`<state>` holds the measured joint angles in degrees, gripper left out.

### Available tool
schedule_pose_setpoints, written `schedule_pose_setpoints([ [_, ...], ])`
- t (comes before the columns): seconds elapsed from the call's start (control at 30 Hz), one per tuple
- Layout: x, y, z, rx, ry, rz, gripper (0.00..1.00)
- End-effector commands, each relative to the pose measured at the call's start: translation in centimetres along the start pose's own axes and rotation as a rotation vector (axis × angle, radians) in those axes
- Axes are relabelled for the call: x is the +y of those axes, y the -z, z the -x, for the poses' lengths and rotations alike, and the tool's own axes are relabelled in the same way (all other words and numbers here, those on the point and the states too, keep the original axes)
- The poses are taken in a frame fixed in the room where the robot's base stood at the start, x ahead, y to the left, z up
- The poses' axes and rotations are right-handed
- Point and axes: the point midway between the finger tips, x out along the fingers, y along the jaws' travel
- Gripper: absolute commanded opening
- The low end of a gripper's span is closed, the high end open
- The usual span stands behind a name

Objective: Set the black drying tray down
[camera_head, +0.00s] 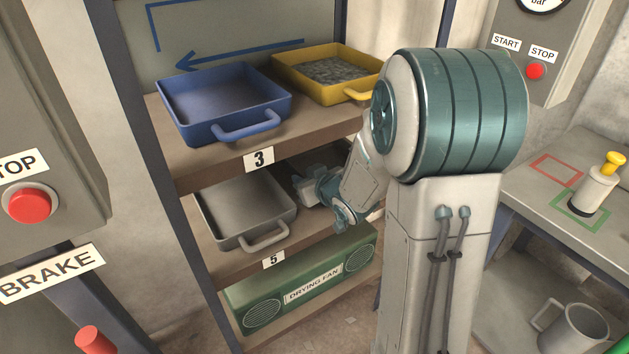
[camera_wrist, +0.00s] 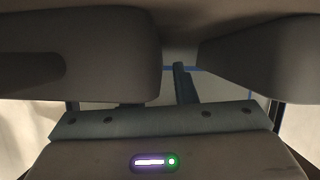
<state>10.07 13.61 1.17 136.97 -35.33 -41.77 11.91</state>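I cannot make out a black tray in either view; my arm hides part of the middle shelf. A dark grey empty tray (camera_head: 243,212) with a front handle sits on the middle shelf (camera_head: 232,262) above label 5. My gripper (camera_head: 308,192) reaches in at that shelf level, just right of the grey tray. In the wrist view two large dark rounded shapes stand on both sides of a narrow gap, with a teal bar in the gap. Whether the fingers hold anything is unclear.
A blue empty tray (camera_head: 222,97) and a yellow tray (camera_head: 345,55) with grey lumps stand on the upper shelf (camera_head: 190,165), close above my gripper. A green drying fan (camera_head: 300,281) fills the bottom shelf. A side table (camera_head: 530,190) stands at right.

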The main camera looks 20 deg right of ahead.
Motion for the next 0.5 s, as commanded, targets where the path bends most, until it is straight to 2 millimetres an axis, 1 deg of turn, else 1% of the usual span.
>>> schedule_pose_setpoints([
  [0.03,0.1,0.3,0.5,0.000,-0.001,0.000,0.25],
  [0.17,0.1,0.4,3.0,-0.001,-0.004,-0.001,0.25],
  [0.3,0.1,0.5,6.4,0.000,-0.004,-0.001,0.25],
  [0.37,0.0,-0.1,6.5,0.005,0.000,0.001,0.25],
  [0.5,0.0,-0.1,7.7,0.006,0.001,0.001,0.25],
])
